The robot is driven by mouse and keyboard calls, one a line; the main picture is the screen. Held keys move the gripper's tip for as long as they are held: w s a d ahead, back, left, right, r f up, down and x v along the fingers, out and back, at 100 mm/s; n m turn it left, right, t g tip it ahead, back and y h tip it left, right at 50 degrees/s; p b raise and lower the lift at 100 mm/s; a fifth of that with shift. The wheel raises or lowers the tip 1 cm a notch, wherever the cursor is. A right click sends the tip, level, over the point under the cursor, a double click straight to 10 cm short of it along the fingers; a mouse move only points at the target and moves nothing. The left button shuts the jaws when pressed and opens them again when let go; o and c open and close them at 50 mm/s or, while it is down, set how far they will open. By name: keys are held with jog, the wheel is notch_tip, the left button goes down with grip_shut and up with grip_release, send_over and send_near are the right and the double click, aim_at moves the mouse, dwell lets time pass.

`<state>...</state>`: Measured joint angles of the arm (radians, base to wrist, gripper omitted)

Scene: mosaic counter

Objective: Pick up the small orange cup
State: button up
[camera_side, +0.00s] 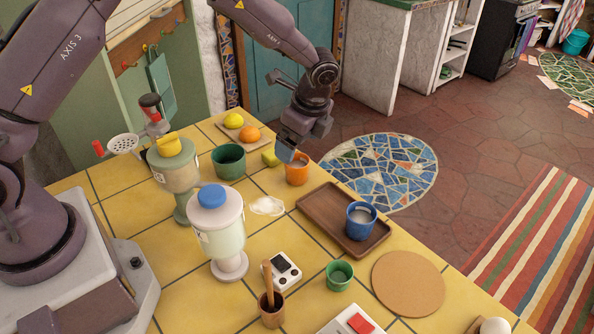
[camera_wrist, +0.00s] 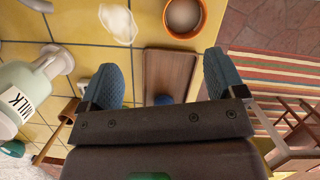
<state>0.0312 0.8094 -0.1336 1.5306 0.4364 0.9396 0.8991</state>
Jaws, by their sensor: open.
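The small orange cup (camera_side: 297,170) stands upright on the yellow tiled counter near its far right edge. In the wrist view the orange cup (camera_wrist: 184,15) is at the top, seen into from above, with something pale inside it. My gripper (camera_side: 289,152) is just above and slightly left of the cup in the side view, partly overlapping its rim. In the wrist view my gripper (camera_wrist: 161,62) has its two blue fingers wide apart with nothing between them. The cup lies beyond the fingertips, not between them. Whether a finger touches the cup, I cannot tell.

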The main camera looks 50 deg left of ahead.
jog(key=w+r+m, duration=0.1)
jog(key=w+m, duration=0.2)
jog(key=m, duration=0.1)
send_near(296, 165)
jog(key=f, duration=0.1)
jog(key=s+f, duration=0.1)
jog(key=f, duration=0.1)
jog(key=shift+s+d+t, duration=0.2)
jog(key=shift+d+t, duration=0.05)
jog(key=shift+t, duration=0.15)
jog(key=shift+s+x, duration=0.15)
jog(key=shift+x, duration=1.25)
jog(key=shift+s+x, duration=0.1)
jog(key=shift+x, duration=1.25)
jog(key=shift+a+r, duration=0.1)
jog(key=shift+a, duration=0.05)
jog(key=c, duration=1.1)
